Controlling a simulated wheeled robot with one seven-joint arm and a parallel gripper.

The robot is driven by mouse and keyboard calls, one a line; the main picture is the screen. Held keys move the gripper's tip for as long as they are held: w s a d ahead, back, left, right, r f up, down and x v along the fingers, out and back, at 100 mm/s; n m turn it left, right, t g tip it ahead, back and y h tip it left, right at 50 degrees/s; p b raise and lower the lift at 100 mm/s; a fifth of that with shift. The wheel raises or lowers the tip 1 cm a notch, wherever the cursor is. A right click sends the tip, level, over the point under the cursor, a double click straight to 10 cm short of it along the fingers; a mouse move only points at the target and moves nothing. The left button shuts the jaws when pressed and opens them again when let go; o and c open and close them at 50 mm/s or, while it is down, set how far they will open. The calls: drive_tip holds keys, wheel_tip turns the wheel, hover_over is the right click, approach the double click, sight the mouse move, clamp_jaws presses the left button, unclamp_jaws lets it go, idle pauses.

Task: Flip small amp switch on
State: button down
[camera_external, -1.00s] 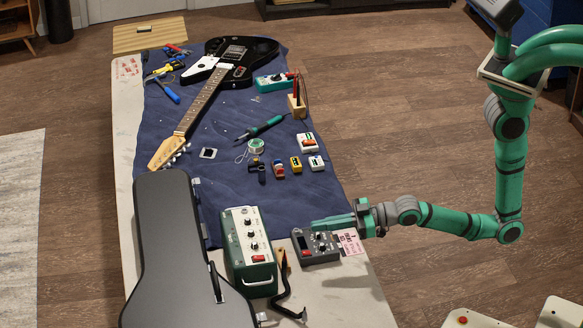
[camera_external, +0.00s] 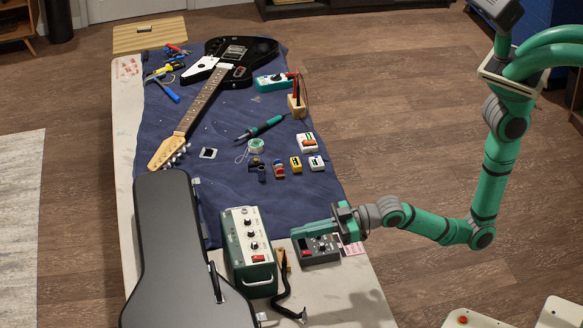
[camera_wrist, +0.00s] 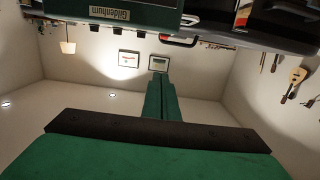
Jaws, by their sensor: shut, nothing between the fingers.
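The small amp (camera_external: 250,274) is a green box with a pale top panel, several dark knobs and a red switch (camera_external: 258,259) at its near end. Whether the switch is on or off is too small to tell. My gripper (camera_external: 294,233) is shut and empty, to the right of the amp, pointing left at it. The fingertips look apart from the amp, above the grey box's far edge. In the wrist view, my shut fingers (camera_wrist: 161,85) point up the picture toward the amp (camera_wrist: 85,12), whose lettering appears upside down at the top edge.
A grey box with knobs and a red switch (camera_external: 318,255) lies under my gripper. Small pedals (camera_external: 296,164) sit farther back.

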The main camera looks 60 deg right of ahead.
hover_over(266, 258)
drive_tip(key=shift+s+d+f, duration=0.1)
drive_tip(key=shift+f, duration=0.3)
wheel_tip(266, 258, down, 3)
drive_tip(key=shift+r, duration=0.1)
drive_tip(key=shift+f, duration=0.6)
drive_tip(key=shift+f, duration=0.1)
